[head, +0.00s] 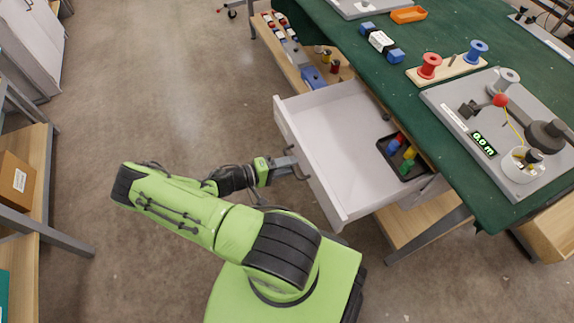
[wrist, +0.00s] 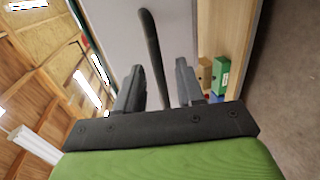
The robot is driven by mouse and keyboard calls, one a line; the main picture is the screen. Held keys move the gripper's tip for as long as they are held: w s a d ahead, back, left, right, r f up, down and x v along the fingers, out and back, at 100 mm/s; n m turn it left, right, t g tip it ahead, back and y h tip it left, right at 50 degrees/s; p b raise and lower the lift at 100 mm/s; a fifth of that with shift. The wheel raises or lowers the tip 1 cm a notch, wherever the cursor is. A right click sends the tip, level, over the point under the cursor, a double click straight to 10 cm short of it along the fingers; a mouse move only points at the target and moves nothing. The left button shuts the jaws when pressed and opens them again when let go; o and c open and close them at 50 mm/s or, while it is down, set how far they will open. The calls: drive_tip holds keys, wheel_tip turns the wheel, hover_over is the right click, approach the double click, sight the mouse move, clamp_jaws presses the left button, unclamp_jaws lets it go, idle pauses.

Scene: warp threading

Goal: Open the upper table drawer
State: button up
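The upper drawer (head: 345,130) is pulled well out from under the green-topped table (head: 400,50). Its white-grey front also shows in the wrist view (wrist: 112,35). My gripper (head: 287,165) is at the front of the drawer, by its dark handle (head: 302,174). In the wrist view, the handle (wrist: 152,50) runs between the two fingers of my gripper (wrist: 158,88). The fingers are apart, with gaps showing on both sides of the bar. Whether a finger touches the handle lower down is hard to tell.
A black tray (head: 386,164) with coloured pieces lies in the drawer. On the table are red (head: 429,66) and blue (head: 477,50) spools and a grey device (head: 470,105). A shelf with a box (head: 14,180) stands at left.

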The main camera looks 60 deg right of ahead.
drive_tip(key=p+v, duration=0.2)
drive_tip(key=v, duration=1.3)
drive_tip(key=shift+w+a, duration=0.25)
drive_tip(key=shift+w, duration=0.05)
